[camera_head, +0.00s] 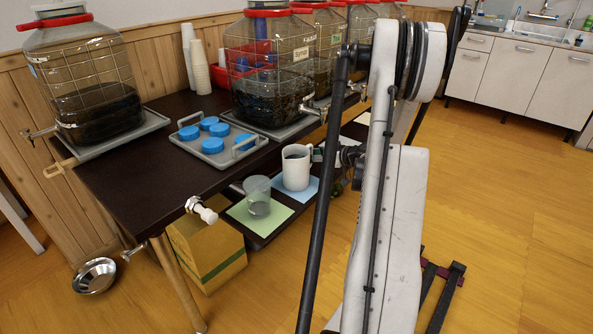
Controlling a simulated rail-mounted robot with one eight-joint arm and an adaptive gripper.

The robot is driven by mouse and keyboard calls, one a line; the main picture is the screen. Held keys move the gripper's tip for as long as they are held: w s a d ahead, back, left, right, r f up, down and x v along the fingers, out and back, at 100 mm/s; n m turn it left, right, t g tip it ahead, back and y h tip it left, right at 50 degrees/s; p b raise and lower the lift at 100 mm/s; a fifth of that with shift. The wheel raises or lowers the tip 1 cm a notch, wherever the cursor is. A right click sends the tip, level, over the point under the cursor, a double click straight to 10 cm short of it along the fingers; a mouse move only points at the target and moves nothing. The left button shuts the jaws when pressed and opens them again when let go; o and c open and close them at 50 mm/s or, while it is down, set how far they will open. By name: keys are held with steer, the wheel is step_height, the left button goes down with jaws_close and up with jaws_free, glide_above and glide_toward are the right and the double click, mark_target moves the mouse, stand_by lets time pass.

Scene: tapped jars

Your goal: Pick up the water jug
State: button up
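A white jug (297,170) with a handle and dark-looking contents stands upright on a blue mat (311,188) on the low shelf; I take it as the water jug. A clear, greyish cup (257,196) stands left of it on a green mat (238,213). My gripper appears as dark parts (349,157) just right of the white jug, mostly hidden behind my own arm. Its fingers cannot be made out, nor whether they touch the jug.
Above, the dark table (140,185) holds large tapped jars (80,80), stacked cups (198,65) and a grey tray (185,140) with blue lids. A tap-like white fitting (205,212) projects near the table corner. Open floor lies right.

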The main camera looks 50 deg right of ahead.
jaws_close()
steer(key=shift+r, duration=0.15)
step_height(320, 180, up, 10)
steer(key=p, duration=0.3)
steer(key=shift+p, duration=0.3)
